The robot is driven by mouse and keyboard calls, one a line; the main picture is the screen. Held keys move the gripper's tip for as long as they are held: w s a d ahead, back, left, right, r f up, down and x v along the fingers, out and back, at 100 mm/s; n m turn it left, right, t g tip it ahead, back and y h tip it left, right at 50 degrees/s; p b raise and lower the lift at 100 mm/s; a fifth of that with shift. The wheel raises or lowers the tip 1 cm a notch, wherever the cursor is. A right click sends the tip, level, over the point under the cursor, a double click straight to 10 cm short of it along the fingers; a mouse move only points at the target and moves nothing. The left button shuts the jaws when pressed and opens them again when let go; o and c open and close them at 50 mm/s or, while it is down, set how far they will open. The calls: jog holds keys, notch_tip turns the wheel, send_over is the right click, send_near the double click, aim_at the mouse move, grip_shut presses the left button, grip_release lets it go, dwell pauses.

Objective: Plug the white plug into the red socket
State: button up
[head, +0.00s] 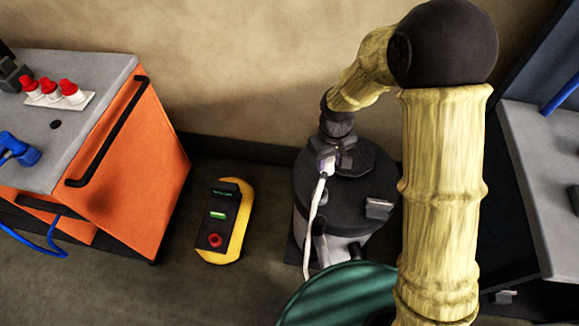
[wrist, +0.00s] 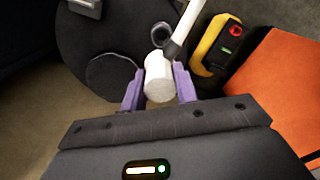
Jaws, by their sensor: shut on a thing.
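My gripper (wrist: 160,82) is shut on the white plug (wrist: 158,80), a short white cylinder between its purple fingers. In the head view my gripper (head: 327,160) holds the plug above a round dark-topped drum; a white cable (head: 312,212) hangs from it. The cable also runs up and right in the wrist view (wrist: 186,28). A yellow and black unit (head: 240,232) on the floor bears a round red part (head: 215,241), but I cannot tell if this is the red socket. White pieces with red tops (head: 50,91) stand on the orange cabinet at left.
The orange cabinet (head: 140,170) with a black handle (head: 110,130) stands at left. The drum (head: 375,180) stands under my gripper. A green round thing (head: 335,296) is at the bottom. Bare floor lies around the yellow unit.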

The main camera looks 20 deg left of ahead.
jog(key=w+d+f+m, duration=0.3)
jog(key=d, duration=0.5)
jog(key=w+d+f+m, duration=0.3)
jog(key=w+d, duration=0.1)
jog(key=d, duration=0.4)
jog(key=w+d+f+m, duration=0.3)
jog(key=w+d, duration=0.1)
jog(key=d, duration=0.5)
jog(key=shift+w+m, duration=0.25)
jog(key=shift+m, duration=0.05)
jog(key=shift+f, duration=0.1)
